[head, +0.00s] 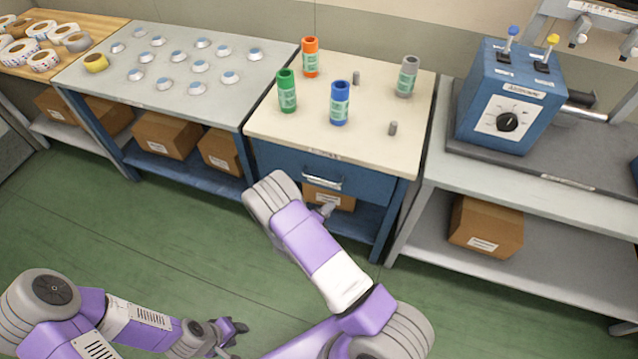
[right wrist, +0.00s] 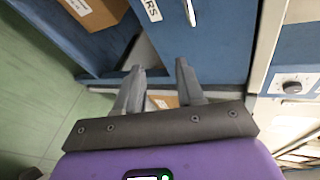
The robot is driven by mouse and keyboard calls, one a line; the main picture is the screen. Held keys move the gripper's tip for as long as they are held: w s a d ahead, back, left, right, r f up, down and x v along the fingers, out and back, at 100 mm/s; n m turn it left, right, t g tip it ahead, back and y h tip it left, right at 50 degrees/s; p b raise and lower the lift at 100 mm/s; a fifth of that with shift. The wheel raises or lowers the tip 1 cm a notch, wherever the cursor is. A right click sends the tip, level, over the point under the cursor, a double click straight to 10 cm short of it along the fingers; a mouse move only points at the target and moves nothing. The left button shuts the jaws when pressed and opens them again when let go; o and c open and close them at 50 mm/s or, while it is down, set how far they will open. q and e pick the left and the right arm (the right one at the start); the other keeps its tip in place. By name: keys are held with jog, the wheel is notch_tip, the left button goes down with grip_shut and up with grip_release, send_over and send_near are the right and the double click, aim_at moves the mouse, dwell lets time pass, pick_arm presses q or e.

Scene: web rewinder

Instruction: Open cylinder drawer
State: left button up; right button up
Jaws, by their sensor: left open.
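The blue cylinder drawer (head: 365,186) sits under the cream tabletop of the middle table, and its front looks flush with the table frame. Its silver handle (head: 322,182) is on the front. In the right wrist view the drawer front (right wrist: 215,40) carries a white label, and the handle (right wrist: 189,12) is at the top edge. My right gripper (right wrist: 158,67) is open and empty, with its fingertips short of the handle. In the head view the right gripper (head: 326,211) is partly hidden by my arm, just below the drawer. My left gripper (head: 238,329) is open, low over the floor.
Orange (head: 310,58), green (head: 287,92), blue (head: 340,104) and grey (head: 408,77) cylinders stand on the tabletop (head: 375,140). Cardboard boxes (head: 330,196) lie on the lower shelves. A blue control box (head: 507,100) stands on the bench at right. The green floor (head: 130,240) in front is clear.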

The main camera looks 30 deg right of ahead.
jog(key=w+a+r+n+t, duration=0.2)
jog(key=w+r+n+t, duration=0.15)
jog(key=w, duration=0.25)
jog(key=w+d+f+n+b, duration=0.1)
jog(key=w+d+b, duration=0.1)
jog(key=w+d, duration=0.2)
jog(key=shift+w+d+f+t, duration=0.35)
jog(key=shift+d, duration=0.35)
grip_shut()
